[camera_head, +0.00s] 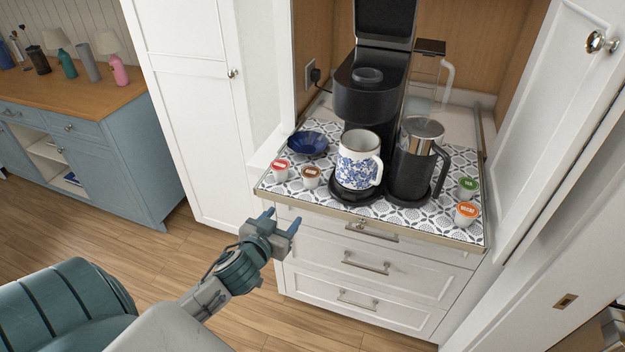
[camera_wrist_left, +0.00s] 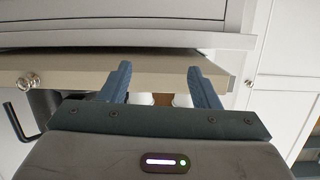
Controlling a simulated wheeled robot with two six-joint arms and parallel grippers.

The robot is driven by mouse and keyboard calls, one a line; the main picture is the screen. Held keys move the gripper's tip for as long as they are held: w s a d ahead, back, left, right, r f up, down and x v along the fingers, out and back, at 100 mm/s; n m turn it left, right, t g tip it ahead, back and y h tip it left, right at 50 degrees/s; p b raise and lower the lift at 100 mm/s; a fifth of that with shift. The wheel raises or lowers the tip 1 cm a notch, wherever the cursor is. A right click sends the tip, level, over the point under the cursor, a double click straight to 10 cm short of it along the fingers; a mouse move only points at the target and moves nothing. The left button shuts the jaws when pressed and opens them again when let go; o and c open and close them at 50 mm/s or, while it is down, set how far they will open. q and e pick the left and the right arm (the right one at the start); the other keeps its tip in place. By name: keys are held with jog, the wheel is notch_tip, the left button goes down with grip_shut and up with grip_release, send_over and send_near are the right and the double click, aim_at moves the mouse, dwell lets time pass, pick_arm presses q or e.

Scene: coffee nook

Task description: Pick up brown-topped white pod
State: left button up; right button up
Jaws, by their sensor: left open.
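The brown-topped white pod (camera_head: 311,178) stands on the patterned counter mat near its front edge, left of the blue-and-white floral mug. My left gripper (camera_head: 282,217) is open and empty, in front of the counter and below its top edge, apart from the pod. In the left wrist view, which looks upside down, the open blue fingers (camera_wrist_left: 160,82) point toward the counter edge. Two small white shapes show partly between them, probably pods; their tops are hidden. My right gripper is not in view.
A red-topped pod (camera_head: 281,171) stands close left of the brown one, with a blue bowl (camera_head: 307,143) behind. The floral mug (camera_head: 357,160) sits on the coffee machine (camera_head: 362,100). A dark carafe (camera_head: 411,172), green pod (camera_head: 468,187) and orange pod (camera_head: 466,214) stand right.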

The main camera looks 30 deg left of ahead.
aim_at(315, 168)
pick_arm(q)
jog(key=r+t, duration=0.1)
jog(key=r, duration=0.1)
jog(key=w+r+t+h, duration=0.1)
jog(key=r, duration=0.1)
jog(key=r+h, duration=0.1)
jog(key=r, duration=0.1)
jog(key=shift+w+d+r+m+t, duration=0.35)
jog(key=shift+m+t, duration=0.05)
jog(key=shift+h, duration=0.3)
jog(key=w+p, duration=0.1)
jog(key=w, duration=0.3)
jog(key=w+p, duration=0.1)
jog(key=w, duration=0.1)
jog(key=shift+d+r+p, duration=0.1)
jog(key=shift+r+p, duration=0.2)
jog(key=shift+r, duration=0.1)
jog(key=shift+w, duration=0.2)
jog(key=w+p, duration=0.3)
jog(key=w, duration=0.1)
jog(key=shift+w+d+r+p, duration=0.1)
jog(key=shift+w+p, duration=0.1)
jog(key=shift+p, duration=0.15)
jog(key=shift+w, duration=0.35)
jog(key=shift+f, duration=0.2)
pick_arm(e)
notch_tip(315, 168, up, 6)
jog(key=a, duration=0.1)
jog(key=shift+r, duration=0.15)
